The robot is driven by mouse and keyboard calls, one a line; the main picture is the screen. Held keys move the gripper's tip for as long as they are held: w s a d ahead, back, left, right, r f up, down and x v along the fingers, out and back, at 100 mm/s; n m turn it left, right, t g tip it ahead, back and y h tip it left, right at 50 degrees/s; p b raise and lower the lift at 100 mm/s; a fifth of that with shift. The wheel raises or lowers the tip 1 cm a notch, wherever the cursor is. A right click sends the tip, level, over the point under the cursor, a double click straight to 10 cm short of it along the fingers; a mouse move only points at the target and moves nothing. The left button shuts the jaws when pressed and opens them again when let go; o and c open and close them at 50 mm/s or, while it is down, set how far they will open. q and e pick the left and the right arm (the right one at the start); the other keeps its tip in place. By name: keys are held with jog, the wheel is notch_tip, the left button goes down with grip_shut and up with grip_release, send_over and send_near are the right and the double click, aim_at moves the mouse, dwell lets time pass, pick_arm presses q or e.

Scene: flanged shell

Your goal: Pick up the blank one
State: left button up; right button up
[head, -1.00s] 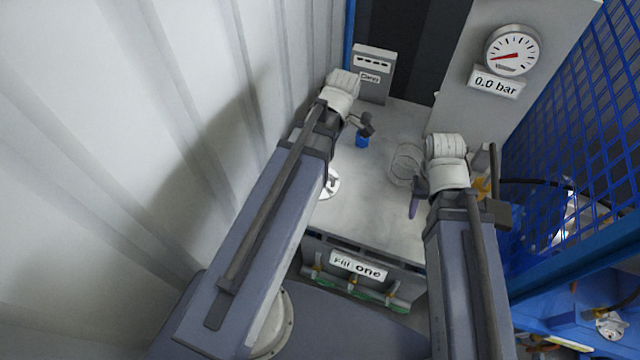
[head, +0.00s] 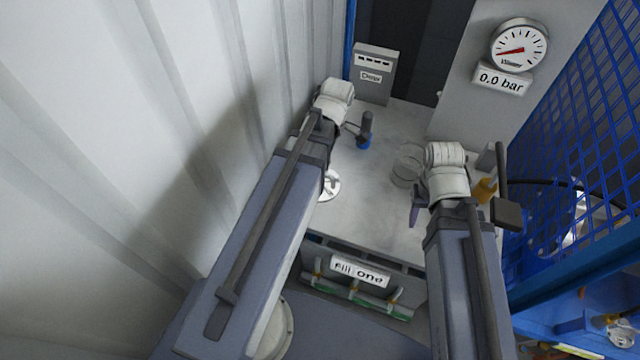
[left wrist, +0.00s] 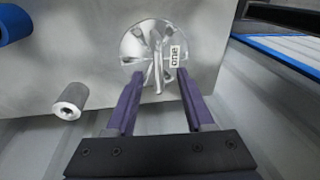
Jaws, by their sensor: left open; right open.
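A round shiny metal piece with a raised vaned handle (left wrist: 140,44) lies on the metal tabletop in the left wrist view. In the head view the left fingers are hidden. My right gripper (head: 416,203) is open over the right side of the table, only partly visible.
A silver cylinder (left wrist: 70,101) and a blue cylinder (left wrist: 14,24) stand left in the wrist view. A clear round vessel (head: 407,165) and an orange item (head: 487,189) are near my right wrist. Corrugated wall left, blue mesh (head: 575,110) right.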

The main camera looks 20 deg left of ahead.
aim_at(332, 187)
pick_arm(q)
jog(key=f+b, duration=0.2)
jog(key=f, duration=0.1)
jog(key=f+b, duration=0.1)
jog(key=shift+s+a+f+b, duration=0.15)
jog(key=shift+s+a+b, duration=0.1)
jog(key=shift+b, duration=0.05)
pick_arm(e)
notch_tip(332, 187, down, 4)
jog(key=shift+f, duration=0.15)
pick_arm(q)
grip_shut()
dwell(0.8)
